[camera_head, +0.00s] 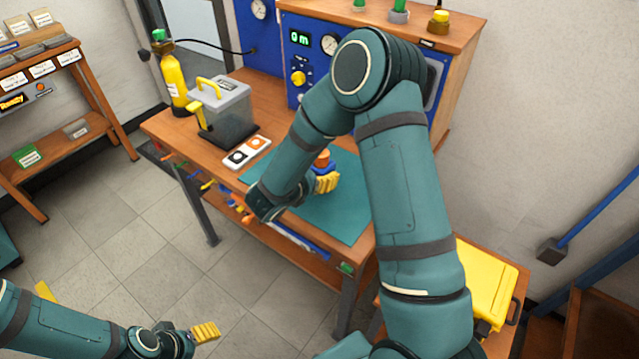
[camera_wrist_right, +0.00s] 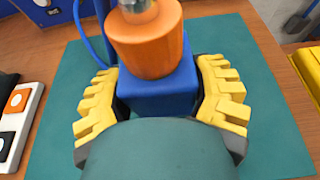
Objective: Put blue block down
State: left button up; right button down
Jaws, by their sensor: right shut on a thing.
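The blue block (camera_wrist_right: 158,92) with an orange knob (camera_wrist_right: 147,45) and a metal stem on top is between the yellow fingers of my right gripper (camera_wrist_right: 160,102) in the right wrist view. The gripper is shut on it. In the head view my right gripper (camera_head: 325,180) is over the teal mat (camera_head: 348,212), and the orange knob (camera_head: 322,158) shows beside its yellow fingers. The block looks upright; whether it touches the mat I cannot tell. My left gripper (camera_head: 205,332) is low at the bottom left, away from the workbench, and its opening is unclear.
A grey box (camera_head: 228,112) with yellow handles and a white switch panel (camera_head: 247,152) stand left of the mat. A blue gauge panel (camera_head: 305,65) stands behind. A yellow case (camera_head: 485,280) is at the right. The mat around the block is mostly clear.

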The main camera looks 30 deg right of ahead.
jog(key=shift+f+b, duration=0.4)
jog(key=shift+f, duration=1.3)
jog(key=shift+f, duration=0.1)
jog(key=shift+f, duration=0.1)
jog(key=shift+c, duration=0.3)
grip_release()
jog(key=shift+r, duration=0.2)
jog(key=p+v, duration=0.1)
jog(key=v, duration=1.1)
jog(key=shift+p, duration=0.3)
jog(key=shift+f, duration=0.1)
